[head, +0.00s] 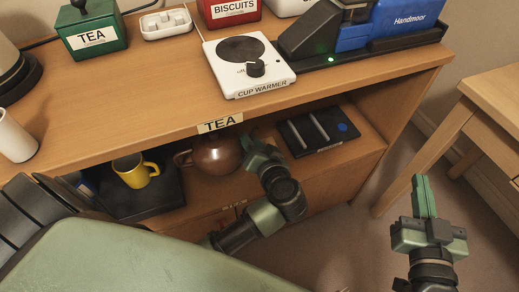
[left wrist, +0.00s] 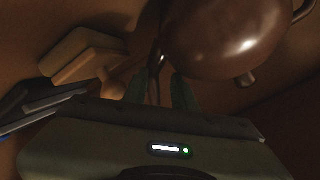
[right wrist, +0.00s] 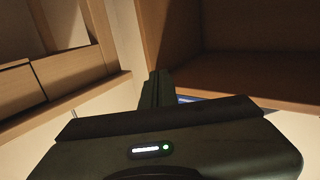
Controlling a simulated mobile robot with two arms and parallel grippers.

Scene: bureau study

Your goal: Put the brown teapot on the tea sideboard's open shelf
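My left gripper (head: 252,146) reaches into the shelf, right beside the teapot's right side. Its fingers (left wrist: 167,88) show a gap between them; whether they touch the teapot is hard to tell in the dim light. My right gripper (head: 422,190) is shut and empty, out in front of the sideboard's right end; its fingers (right wrist: 156,88) are together.
A yellow mug (head: 135,171) on a dark tray stands left of the teapot. The sideboard top holds a cup warmer (head: 247,62), a green tea tin (head: 92,30) and a blue machine (head: 385,22). A wooden table (head: 490,120) is at right.

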